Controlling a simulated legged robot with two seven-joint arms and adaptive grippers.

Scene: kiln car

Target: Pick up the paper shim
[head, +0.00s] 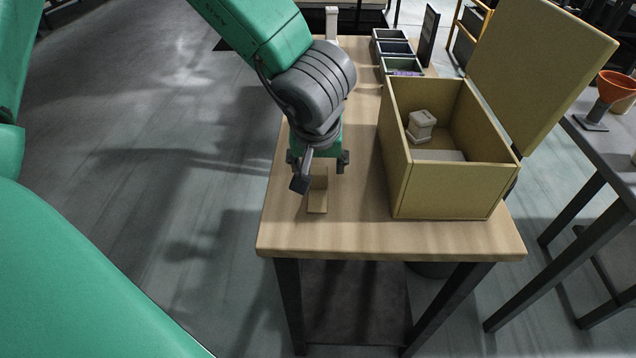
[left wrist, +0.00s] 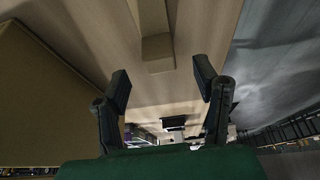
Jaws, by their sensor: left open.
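The paper shim looks to be the small tan, upright-looking piece (head: 317,201) on the wooden table, near its left edge. In the head view, my left gripper (head: 320,172) is just above and partly in front of it, hiding some of its upper part. In the left wrist view, the tan piece (left wrist: 157,48) lies ahead of my open left gripper (left wrist: 162,82), roughly in line with the gap between the fingers. Nothing is held between the fingers. I cannot tell whether a finger touches it. My right gripper is not in view.
An open tan box (head: 445,190) with a raised lid (head: 535,75) stands to the right, a white object (head: 421,125) inside. Small bins (head: 395,48) sit at the table's back. The table (head: 390,240) is clear in front. An orange funnel (head: 614,86) stands on another table.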

